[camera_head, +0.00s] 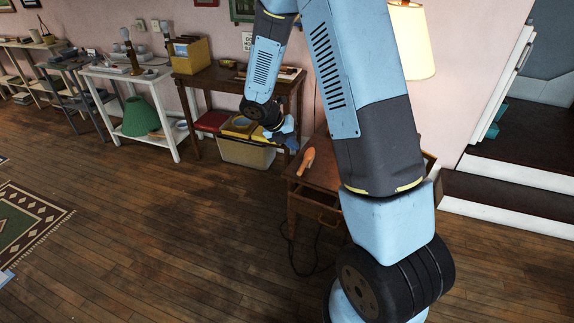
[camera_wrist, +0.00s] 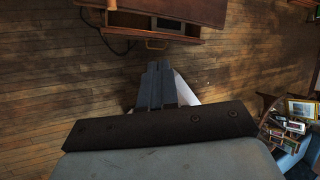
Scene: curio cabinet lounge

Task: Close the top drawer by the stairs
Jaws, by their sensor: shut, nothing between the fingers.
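A small wooden drawer table (camera_head: 312,178) stands by the stairs in the head view, partly hidden behind my arm. A low drawer front (camera_head: 318,211) shows on its near side. In the wrist view, the drawer front (camera_wrist: 150,33) with a brass-coloured handle (camera_wrist: 157,44) lies at the top, below a reddish-brown wooden surface (camera_wrist: 185,8). A dark gap shows between them, so a drawer looks partly out; which drawer it is I cannot tell. My gripper (camera_wrist: 160,66) is shut and empty, its tips pointing at the handle, apart from it. In the head view my gripper (camera_head: 291,142) is small, left of the table.
An orange object (camera_head: 308,160) lies on the table. A lit lamp (camera_head: 412,42) stands behind my arm. White-edged stairs (camera_head: 510,178) rise at right. A desk (camera_head: 190,85) with a storage bin (camera_head: 246,153) beneath stands at left. A cable (camera_head: 295,262) lies on the floor.

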